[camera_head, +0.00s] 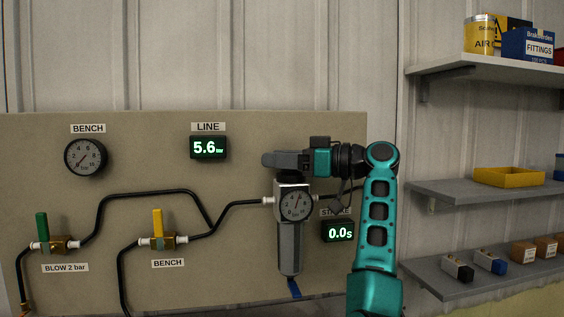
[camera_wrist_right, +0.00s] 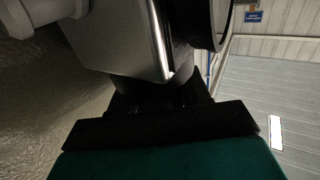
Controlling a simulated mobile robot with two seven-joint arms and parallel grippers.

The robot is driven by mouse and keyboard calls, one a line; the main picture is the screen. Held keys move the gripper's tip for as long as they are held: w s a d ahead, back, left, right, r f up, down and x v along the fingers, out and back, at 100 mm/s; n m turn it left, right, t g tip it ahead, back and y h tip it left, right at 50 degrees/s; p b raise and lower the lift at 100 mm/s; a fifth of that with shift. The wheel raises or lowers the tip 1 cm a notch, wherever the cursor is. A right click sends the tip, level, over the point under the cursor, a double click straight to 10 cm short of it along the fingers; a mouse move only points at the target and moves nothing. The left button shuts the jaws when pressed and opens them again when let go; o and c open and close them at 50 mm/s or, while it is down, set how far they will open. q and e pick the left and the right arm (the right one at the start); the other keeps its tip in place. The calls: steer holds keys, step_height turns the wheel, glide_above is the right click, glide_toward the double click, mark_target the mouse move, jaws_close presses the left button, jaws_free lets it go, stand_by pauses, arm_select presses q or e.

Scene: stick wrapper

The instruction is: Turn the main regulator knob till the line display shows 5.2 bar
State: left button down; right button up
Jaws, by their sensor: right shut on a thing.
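The line display (camera_head: 208,147) on the panel reads 5.6 bar. The main regulator (camera_head: 290,240) hangs below my right gripper, with a round gauge (camera_head: 296,206) on its front. My right gripper (camera_head: 272,160) is at the top of the regulator, shut on its knob, which the gripper mostly hides. In the right wrist view, the regulator's metal body (camera_wrist_right: 125,40) fills the top, close to the dark gripper fingers (camera_wrist_right: 160,105). My left gripper is not in view.
The panel also holds a bench gauge (camera_head: 86,157), a green-handled valve (camera_head: 42,228) and a yellow-handled valve (camera_head: 158,224). Shelves (camera_head: 480,190) with boxes stand at the right.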

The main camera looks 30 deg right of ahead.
steer(key=n+g+y, duration=0.2)
steer(key=g, duration=0.1)
steer(key=shift+s+a+n+g+y+p, duration=0.1)
steer(key=shift+s+n+g+y+p, duration=0.05)
steer(key=shift+n+g+y+p, duration=0.2)
steer(key=shift+s+a+n+g+y+p, duration=0.2)
steer(key=shift+n+g+y, duration=0.25)
steer(key=shift+n+g, duration=0.35)
steer(key=shift+s+d+n+g+y+p, duration=0.1)
steer(key=shift+n+g+y+p, duration=0.15)
steer(key=shift+n+g+y, duration=0.5)
steer(key=shift+g+h, duration=0.35)
steer(key=shift+g, duration=0.05)
steer(key=o, duration=0.7)
